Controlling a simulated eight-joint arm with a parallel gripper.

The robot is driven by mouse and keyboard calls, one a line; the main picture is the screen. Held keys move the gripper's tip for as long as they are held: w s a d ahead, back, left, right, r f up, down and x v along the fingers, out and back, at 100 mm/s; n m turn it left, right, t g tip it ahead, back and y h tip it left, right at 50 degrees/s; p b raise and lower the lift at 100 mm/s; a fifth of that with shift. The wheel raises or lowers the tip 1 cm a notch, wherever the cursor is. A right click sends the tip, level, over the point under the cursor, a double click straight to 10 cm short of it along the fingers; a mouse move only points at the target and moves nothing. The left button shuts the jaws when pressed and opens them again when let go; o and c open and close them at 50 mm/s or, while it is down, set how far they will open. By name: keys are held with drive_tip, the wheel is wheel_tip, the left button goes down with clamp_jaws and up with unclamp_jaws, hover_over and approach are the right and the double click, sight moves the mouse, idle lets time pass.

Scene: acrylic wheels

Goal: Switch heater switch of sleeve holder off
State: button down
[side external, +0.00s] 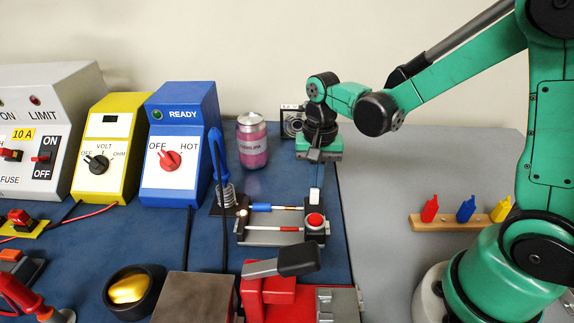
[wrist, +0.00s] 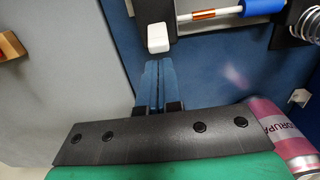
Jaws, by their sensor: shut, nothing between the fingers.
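The sleeve holder (side external: 262,238) stands on the blue mat, with a blue sleeve (side external: 262,208) and a red-and-white sleeve (side external: 280,229) across it. A black block at its right end carries a red round button (side external: 315,220). In the wrist view, a white switch piece (wrist: 158,38) sits on the holder's black end; its on or off position cannot be read. My gripper (side external: 318,192) points down just behind the black block. In the wrist view its blue fingers (wrist: 156,68) are together, empty, close to the white piece, seemingly apart from it.
A pink can (side external: 252,145) and a camera (side external: 292,120) stand behind. A soldering iron in its stand (side external: 228,195) is left of the holder. A red vise (side external: 278,300) with a dark handle is in front. Grey table at right is mostly clear.

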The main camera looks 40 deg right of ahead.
sight(316, 200)
drive_tip(key=shift+s+a, duration=0.1)
drive_tip(key=shift+s, duration=0.05)
drive_tip(key=shift+s+a+r+t+h, duration=0.25)
drive_tip(key=shift+a+r+t+h, duration=0.1)
drive_tip(key=shift+t+h, duration=0.45)
idle(0.6)
drive_tip(key=shift+s+a+t+h, duration=0.1)
drive_tip(key=shift+s+t+h, duration=0.05)
drive_tip(key=shift+t+h, duration=0.15)
drive_tip(key=shift+s+a+r+t+h, duration=0.1)
drive_tip(key=shift+s+a+t+h, duration=0.2)
drive_tip(key=shift+t+h, duration=0.3)
drive_tip(key=shift+s+a+r+t+h, duration=0.1)
drive_tip(key=shift+s+a+t+h, duration=0.15)
drive_tip(key=shift+t+h, duration=0.35)
drive_tip(key=shift+r, duration=0.15)
drive_tip(key=shift+r, duration=0.65)
